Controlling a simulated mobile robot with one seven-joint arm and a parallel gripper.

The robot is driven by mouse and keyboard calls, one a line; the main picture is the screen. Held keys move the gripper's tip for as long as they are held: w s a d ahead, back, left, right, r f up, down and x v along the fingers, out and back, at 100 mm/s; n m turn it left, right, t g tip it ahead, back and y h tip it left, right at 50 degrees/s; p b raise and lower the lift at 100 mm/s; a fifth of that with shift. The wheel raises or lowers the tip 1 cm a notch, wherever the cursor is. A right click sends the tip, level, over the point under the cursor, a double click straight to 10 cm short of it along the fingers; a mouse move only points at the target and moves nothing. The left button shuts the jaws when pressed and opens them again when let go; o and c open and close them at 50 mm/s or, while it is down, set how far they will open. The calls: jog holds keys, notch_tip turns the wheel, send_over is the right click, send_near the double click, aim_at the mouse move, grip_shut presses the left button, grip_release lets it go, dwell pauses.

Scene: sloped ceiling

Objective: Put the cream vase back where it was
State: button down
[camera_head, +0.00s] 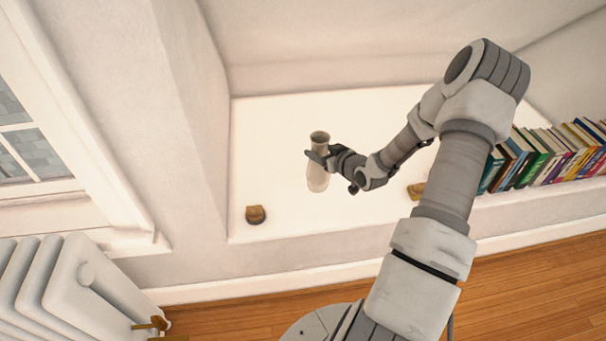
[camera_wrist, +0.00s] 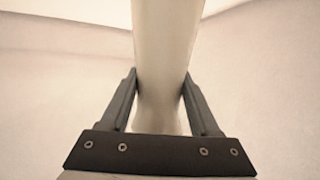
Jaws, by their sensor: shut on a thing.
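The cream vase (camera_head: 318,180) is upright over the white ledge in the head view, with its dark mouth at the top. My gripper (camera_head: 318,157) is shut on its upper part, below the mouth. In the wrist view the vase (camera_wrist: 160,70) stands between the two fingers of my gripper (camera_wrist: 160,105), which touch it on both sides. I cannot tell whether the vase's base rests on the ledge or is a little above it.
The white ledge (camera_head: 275,130) is mostly clear. A small brown object (camera_head: 256,214) sits near its front left corner. Another brownish object (camera_head: 416,191) is partly hidden by my arm. A row of books (camera_head: 545,155) stands at the right. A radiator (camera_head: 70,290) is at lower left.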

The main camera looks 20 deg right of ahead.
jog(key=w+a+f+b, duration=0.2)
jog(key=a+f, duration=0.2)
jog(key=f, duration=0.2)
jog(key=shift+w+f+b, duration=0.3)
jog(key=shift+w+f, duration=0.05)
jog(key=shift+f, duration=0.1)
jog(key=shift+c, duration=0.6)
grip_release()
jog(key=shift+f, duration=0.1)
jog(key=p+v, duration=0.3)
jog(key=v, duration=0.9)
jog(key=shift+r, duration=0.2)
